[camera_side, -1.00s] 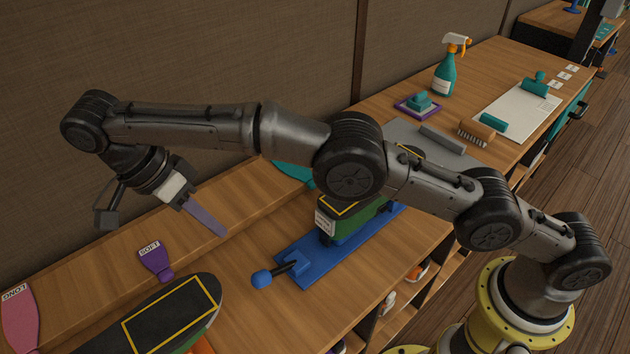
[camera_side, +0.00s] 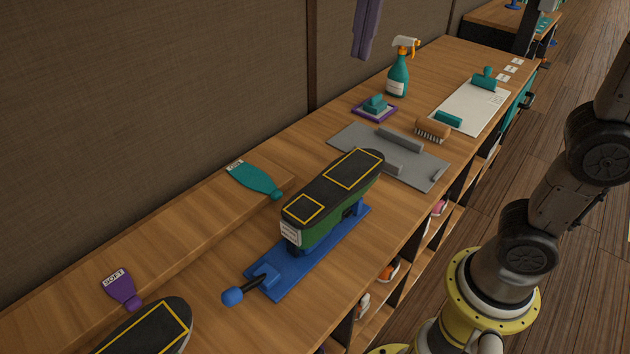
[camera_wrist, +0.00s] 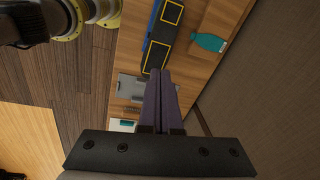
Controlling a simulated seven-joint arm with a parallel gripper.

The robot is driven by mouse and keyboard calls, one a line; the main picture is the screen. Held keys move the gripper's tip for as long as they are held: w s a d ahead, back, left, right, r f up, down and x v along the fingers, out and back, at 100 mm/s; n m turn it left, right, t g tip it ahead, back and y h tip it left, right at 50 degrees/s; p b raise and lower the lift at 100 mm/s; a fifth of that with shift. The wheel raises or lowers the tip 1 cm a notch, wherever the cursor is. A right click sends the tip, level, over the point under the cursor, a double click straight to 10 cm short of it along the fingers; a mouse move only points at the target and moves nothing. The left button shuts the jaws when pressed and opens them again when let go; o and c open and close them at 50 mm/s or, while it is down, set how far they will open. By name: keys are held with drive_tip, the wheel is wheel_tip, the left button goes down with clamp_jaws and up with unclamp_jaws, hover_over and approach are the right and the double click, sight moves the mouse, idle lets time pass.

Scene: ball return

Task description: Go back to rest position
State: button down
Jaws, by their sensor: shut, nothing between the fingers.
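My gripper (camera_side: 361,52) hangs at the top edge of the side view, its long purple fingers pointing down and only their lower part showing. In the wrist view my gripper (camera_wrist: 160,76) has its two fingers together with nothing between them, high over the bench.
A dark-topped green device (camera_side: 330,195) stands on a blue base (camera_side: 300,270) on the wooden bench.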

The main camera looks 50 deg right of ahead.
drive_tip(key=s+d+f+n+t, duration=0.2)
drive_tip(key=s+f+n, duration=0.4)
drive_tip(key=f+n, duration=0.1)
drive_tip(key=s+d+f+n+t, duration=0.2)
drive_tip(key=s+d+f+n, duration=0.1)
drive_tip(key=s+f+n, duration=0.4)
drive_tip(key=shift+s+d+f+n, duration=0.2)
drive_tip(key=shift+f+n, duration=0.5)
drive_tip(key=shift+f, duration=0.5)
